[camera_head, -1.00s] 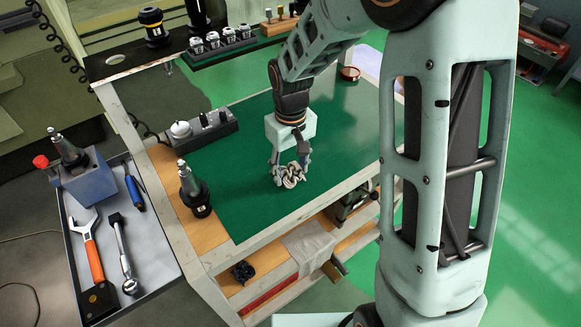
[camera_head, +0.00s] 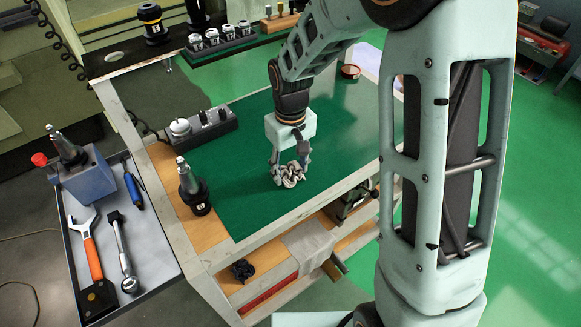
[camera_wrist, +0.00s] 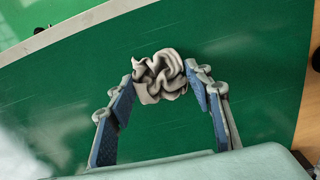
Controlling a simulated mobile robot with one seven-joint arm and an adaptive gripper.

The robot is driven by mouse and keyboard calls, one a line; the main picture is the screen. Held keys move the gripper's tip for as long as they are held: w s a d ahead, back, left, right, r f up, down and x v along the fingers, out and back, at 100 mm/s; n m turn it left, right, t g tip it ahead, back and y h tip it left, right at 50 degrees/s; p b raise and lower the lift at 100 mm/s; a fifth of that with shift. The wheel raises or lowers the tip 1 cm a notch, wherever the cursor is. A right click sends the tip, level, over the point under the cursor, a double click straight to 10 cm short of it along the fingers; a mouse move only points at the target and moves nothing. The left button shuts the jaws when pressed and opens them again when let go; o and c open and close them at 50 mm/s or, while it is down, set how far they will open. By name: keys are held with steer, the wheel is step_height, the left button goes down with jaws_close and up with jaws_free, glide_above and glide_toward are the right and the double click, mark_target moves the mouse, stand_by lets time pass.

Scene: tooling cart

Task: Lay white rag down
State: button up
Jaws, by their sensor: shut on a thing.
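The white rag (camera_head: 289,176) is a crumpled greyish-white bundle at the fingertips of my gripper (camera_head: 291,172), over the green mat (camera_head: 240,205) on the cart top. In the wrist view, the rag (camera_wrist: 158,77) sits between the fingertips of my gripper (camera_wrist: 162,82), with its folds facing the camera. The fingers are shut on it from both sides. The rag is at or just above the mat; I cannot tell whether it touches. The underside of the rag is hidden.
A grey box with a white knob (camera_head: 203,127) and a black tool holder (camera_head: 194,190) stand left on the cart. A small red dish (camera_head: 350,71) is at the back right. The mat around the rag is clear.

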steer(key=shift+f, duration=0.2)
steer(key=o, duration=1.1)
